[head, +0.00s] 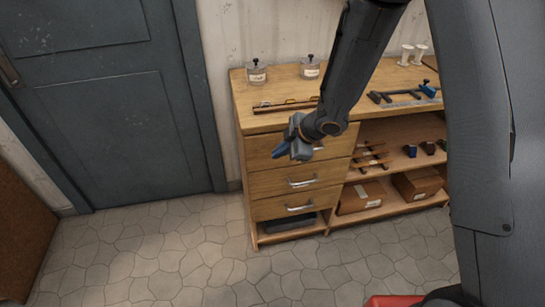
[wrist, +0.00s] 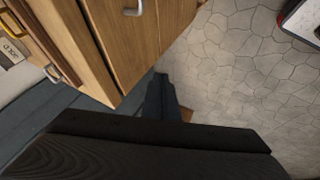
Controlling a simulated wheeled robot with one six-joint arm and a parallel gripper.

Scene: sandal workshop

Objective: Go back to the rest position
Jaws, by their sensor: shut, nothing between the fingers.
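My gripper (head: 282,150) shows in the head view in front of the top drawer of the wooden cabinet (head: 245,98). It is shut, points to the left and holds nothing. The arm reaches down to it from the top of the view and hides part of the cabinet top. In the wrist view, my gripper (wrist: 162,88) shows as dark fingers over the floor beside the cabinet's edge. I cannot tell whether it touches the drawer front.
Jars (head: 257,73), spools and tools stand on the cabinet top. Open shelves on the right hold boxes (head: 360,197) and small tools. A grey door (head: 100,120) is at the left.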

